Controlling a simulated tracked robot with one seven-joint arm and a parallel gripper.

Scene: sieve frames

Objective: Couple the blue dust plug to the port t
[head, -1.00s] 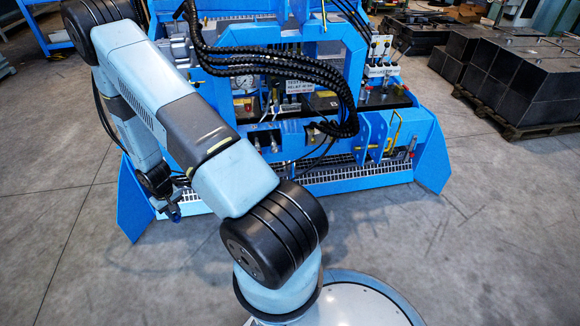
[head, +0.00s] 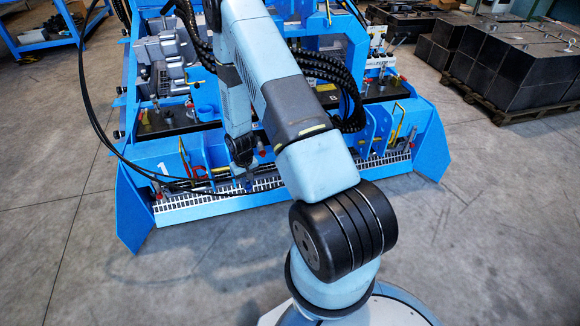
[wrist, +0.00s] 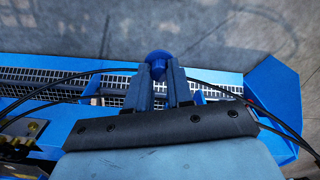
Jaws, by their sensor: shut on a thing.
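The blue dust plug (wrist: 158,60) is a round blue piece at the tips of my gripper (wrist: 159,76) in the wrist view. The two dark fingers are shut on it, and its rounded end sticks out beyond them. In the head view my gripper (head: 247,182) hangs in front of the blue machine, above its grated front step. The plug cannot be told apart there. Port t cannot be made out; my arm covers the middle of the machine's front, and no port label t is readable.
The blue machine (head: 132,215) has flared side plates and a grated step (head: 190,212). Thin black cables (wrist: 100,71) run across close to my fingers. Thick black hoses (head: 325,65) hang behind my arm. Black blocks on a pallet (head: 520,65) stand at the right. The floor in front is clear.

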